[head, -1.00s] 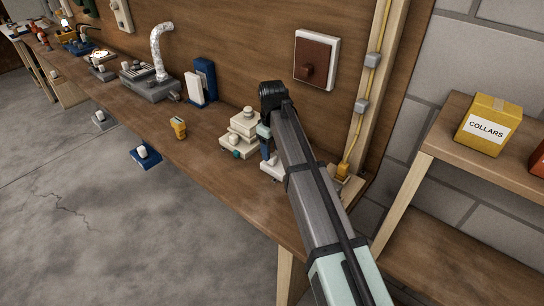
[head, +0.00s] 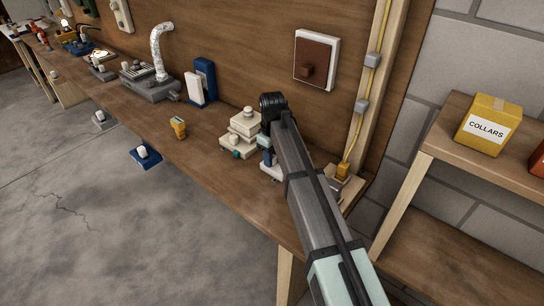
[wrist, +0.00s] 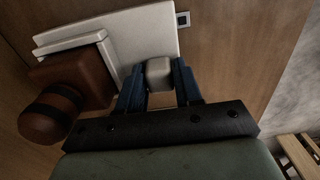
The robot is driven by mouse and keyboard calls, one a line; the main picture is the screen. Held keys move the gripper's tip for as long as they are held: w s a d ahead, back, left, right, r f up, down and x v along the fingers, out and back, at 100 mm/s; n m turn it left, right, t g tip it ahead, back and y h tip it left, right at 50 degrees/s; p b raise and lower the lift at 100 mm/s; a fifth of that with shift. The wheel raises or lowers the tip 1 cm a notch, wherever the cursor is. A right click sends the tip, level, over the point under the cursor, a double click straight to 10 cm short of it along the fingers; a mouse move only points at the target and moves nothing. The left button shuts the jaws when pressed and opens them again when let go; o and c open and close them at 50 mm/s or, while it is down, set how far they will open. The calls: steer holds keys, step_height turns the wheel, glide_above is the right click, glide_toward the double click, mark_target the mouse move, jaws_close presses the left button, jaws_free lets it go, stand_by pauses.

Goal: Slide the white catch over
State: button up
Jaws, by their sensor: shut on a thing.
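The white catch (wrist: 159,72) is a small pale block with rounded edges, seen in the wrist view next to a white plate (wrist: 145,35). My gripper (wrist: 159,84) has one blue finger on each side of the catch and is shut on it. In the head view my gripper (head: 267,159) points down at a low white base (head: 271,171) on the bench. My arm hides part of that base, and the catch cannot be made out there.
A brown block with a round knob (wrist: 48,113) is close left of my gripper in the wrist view. A stacked cream device (head: 241,133) stands just left of my gripper on the bench (head: 205,150). A wooden post (head: 362,95) rises to the right.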

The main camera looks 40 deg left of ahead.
jaws_close()
steer(key=shift+d, duration=1.75)
steer(key=o, duration=0.6)
jaws_free()
steer(key=shift+c, duration=0.2)
step_height(320, 180, up, 14)
steer(key=shift+f, duration=0.1)
